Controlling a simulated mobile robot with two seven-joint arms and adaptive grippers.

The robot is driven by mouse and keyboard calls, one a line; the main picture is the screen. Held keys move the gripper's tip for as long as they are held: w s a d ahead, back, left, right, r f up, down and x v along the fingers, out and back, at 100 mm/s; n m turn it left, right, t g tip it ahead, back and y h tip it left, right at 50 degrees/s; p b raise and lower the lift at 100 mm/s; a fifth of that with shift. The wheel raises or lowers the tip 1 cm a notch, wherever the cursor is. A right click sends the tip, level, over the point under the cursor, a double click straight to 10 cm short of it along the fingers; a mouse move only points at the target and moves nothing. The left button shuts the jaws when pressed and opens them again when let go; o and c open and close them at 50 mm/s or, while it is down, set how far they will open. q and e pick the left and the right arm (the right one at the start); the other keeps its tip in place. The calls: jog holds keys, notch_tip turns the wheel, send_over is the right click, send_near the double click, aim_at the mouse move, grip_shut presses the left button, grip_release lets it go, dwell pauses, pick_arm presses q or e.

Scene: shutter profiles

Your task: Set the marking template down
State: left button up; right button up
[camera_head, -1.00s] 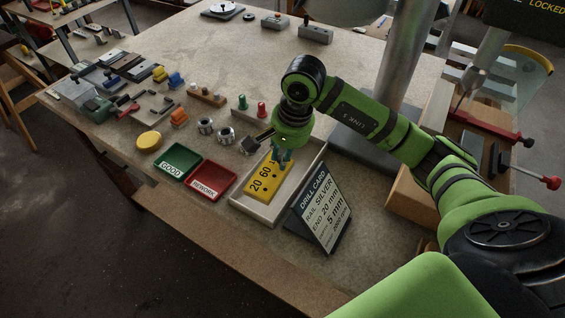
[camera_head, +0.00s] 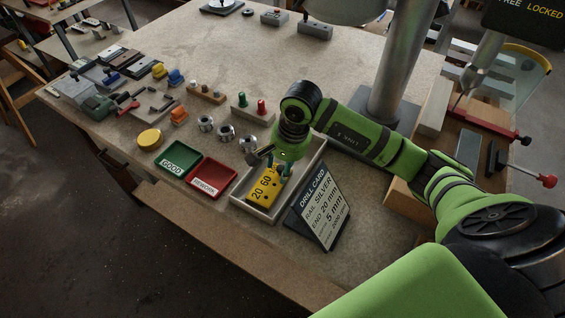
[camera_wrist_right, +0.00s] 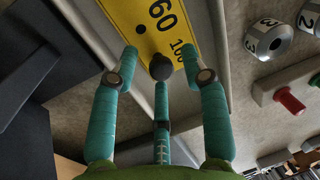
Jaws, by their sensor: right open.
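The marking template is a yellow plate (camera_head: 262,187) with black numbers. It is in the pale grey tray (camera_head: 253,211) near the bench's front edge; I cannot tell whether it lies fully flat. My right gripper (camera_head: 284,170) is low over the far end of the template and hides that end in the head view. My left gripper does not show.
A drill card on a black stand (camera_head: 322,210) stands close to the tray's right. A red REWORK tray (camera_head: 207,178) and a green GOOD tray (camera_head: 174,160) are to its left. Several numbered silver cylinders (camera_head: 226,132) stand behind. A steel column (camera_head: 400,75) rises behind my right arm.

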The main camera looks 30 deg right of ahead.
jog(key=shift+d+r, duration=0.1)
jog(key=shift+r, duration=0.45)
notch_tip(320, 180, up, 11)
jog(key=s+d+b, duration=0.1)
jog(key=b, duration=0.2)
jog(key=shift+s+b, duration=0.3)
jog(key=shift+d+f, duration=0.1)
